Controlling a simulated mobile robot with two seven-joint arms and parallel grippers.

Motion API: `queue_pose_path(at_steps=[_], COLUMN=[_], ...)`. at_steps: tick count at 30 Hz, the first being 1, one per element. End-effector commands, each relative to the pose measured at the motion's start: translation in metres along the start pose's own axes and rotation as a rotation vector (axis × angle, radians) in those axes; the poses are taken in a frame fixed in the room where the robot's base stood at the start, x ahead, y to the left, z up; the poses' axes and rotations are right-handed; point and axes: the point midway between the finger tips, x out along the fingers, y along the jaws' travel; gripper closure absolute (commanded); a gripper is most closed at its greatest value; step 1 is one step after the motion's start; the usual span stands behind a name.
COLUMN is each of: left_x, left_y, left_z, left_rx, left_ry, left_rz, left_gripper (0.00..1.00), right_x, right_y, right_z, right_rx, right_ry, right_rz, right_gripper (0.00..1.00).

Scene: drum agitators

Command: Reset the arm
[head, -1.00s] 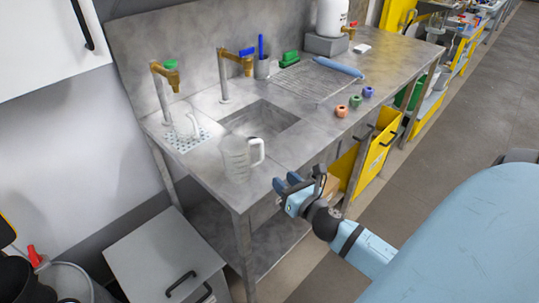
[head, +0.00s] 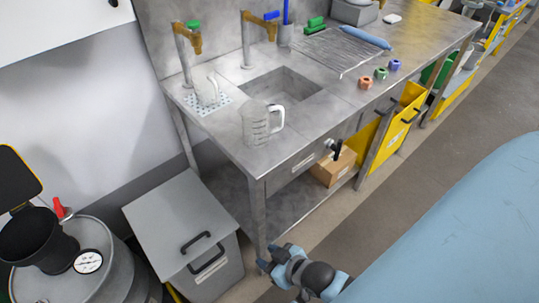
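My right gripper (head: 272,262) is low in the head view, in front of the sink bench's front leg. It is apart from the bench and nothing shows in it. Its fingers are small and partly turned away, so its opening is not clear. My blue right arm fills the lower right corner. My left gripper is not in view.
A metal sink bench (head: 330,115) holds a clear jug (head: 257,124) at its front edge. A grey bin (head: 185,232) and a drum (head: 92,262) with a black funnel (head: 36,240) stand at the left. The floor (head: 425,165) at the right is clear.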

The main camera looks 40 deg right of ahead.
Motion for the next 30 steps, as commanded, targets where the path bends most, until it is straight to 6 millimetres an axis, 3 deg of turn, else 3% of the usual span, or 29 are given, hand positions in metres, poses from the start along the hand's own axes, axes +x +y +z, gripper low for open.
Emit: queue_pose_path(at_steps=[7, 18, 30], left_x=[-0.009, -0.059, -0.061], left_y=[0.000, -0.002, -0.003], left_z=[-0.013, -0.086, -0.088], left_rx=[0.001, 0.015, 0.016], left_ry=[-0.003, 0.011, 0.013], left_rz=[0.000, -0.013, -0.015], left_gripper=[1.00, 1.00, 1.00], right_x=[-0.009, -0.059, -0.061], right_y=[0.000, 0.001, 0.001], right_z=[-0.014, -0.085, -0.088], right_rx=[-0.005, -0.018, -0.020], right_ry=[0.002, 0.010, 0.015], right_rz=[0.002, 0.012, 0.014], right_gripper=[0.61, 0.61, 0.61])
